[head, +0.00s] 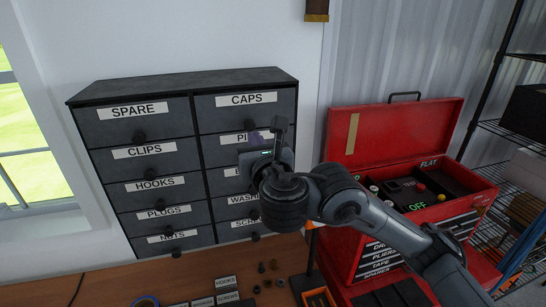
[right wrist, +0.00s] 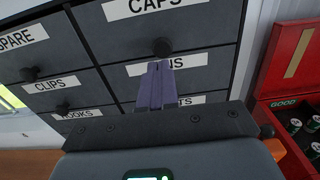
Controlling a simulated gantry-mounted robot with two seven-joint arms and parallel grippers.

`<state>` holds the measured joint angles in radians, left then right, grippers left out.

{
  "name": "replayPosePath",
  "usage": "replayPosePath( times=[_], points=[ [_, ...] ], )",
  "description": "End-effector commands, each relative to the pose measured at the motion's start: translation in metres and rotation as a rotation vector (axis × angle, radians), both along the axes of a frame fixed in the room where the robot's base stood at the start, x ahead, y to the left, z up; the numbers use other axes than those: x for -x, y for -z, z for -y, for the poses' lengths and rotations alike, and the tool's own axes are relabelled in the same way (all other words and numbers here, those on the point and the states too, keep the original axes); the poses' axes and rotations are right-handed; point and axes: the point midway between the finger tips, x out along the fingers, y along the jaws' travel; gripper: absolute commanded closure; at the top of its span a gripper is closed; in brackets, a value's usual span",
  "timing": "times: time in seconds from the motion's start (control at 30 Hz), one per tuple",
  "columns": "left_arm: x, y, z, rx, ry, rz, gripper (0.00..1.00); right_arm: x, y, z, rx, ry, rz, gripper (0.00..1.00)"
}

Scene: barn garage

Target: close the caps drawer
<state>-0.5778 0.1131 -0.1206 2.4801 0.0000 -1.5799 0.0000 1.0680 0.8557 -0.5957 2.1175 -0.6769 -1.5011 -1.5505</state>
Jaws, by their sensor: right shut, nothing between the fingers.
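The caps drawer (head: 225,117) is the top right drawer of the dark grey cabinet (head: 175,82), with a white CAPS label and a dark round knob (right wrist: 162,46). Any gap between its front and the cabinet is too slight to tell. My right gripper (head: 254,137) is in front of the right column, at about the height of the pins drawer, below the CAPS label. In the right wrist view its purple fingers (right wrist: 157,68) are together and empty, with the tips just under the caps knob. Whether they touch is unclear. My left gripper is not in view.
Spare, clips, hooks, plugs and nuts drawers fill the left column. An open red toolbox (head: 345,240) stands to the right, near my right arm. Small parts and labels lie on the wooden bench (head: 110,287). Wire shelving (head: 500,140) is at far right.

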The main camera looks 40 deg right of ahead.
Motion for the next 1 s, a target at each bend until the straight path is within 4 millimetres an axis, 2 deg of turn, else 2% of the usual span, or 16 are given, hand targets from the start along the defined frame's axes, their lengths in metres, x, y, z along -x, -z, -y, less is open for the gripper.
replayPosePath(
  times=[0.03,0.4,0.6,0.73,0.87,0.97,1.0],
  points=[
    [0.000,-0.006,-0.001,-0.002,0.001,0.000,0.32,0.008,-0.001,-0.005,-0.004,-0.005,-0.002,1.00],
    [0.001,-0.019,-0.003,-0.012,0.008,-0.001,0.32,0.067,-0.001,-0.030,-0.003,-0.005,0.001,1.00],
    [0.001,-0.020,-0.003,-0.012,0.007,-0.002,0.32,0.084,-0.001,-0.037,-0.002,-0.002,0.003,1.00],
    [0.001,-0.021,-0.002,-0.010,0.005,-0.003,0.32,0.088,0.003,-0.038,-0.001,-0.001,-0.007,1.00],
    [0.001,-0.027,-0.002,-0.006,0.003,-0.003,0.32,0.087,0.021,-0.040,-0.004,-0.004,-0.059,1.00],
    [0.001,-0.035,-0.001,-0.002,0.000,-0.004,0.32,0.086,0.053,-0.046,-0.022,-0.017,-0.142,1.00],
    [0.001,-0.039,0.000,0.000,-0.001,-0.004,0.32,0.086,0.069,-0.049,-0.035,-0.024,-0.184,1.00]
  ],
)
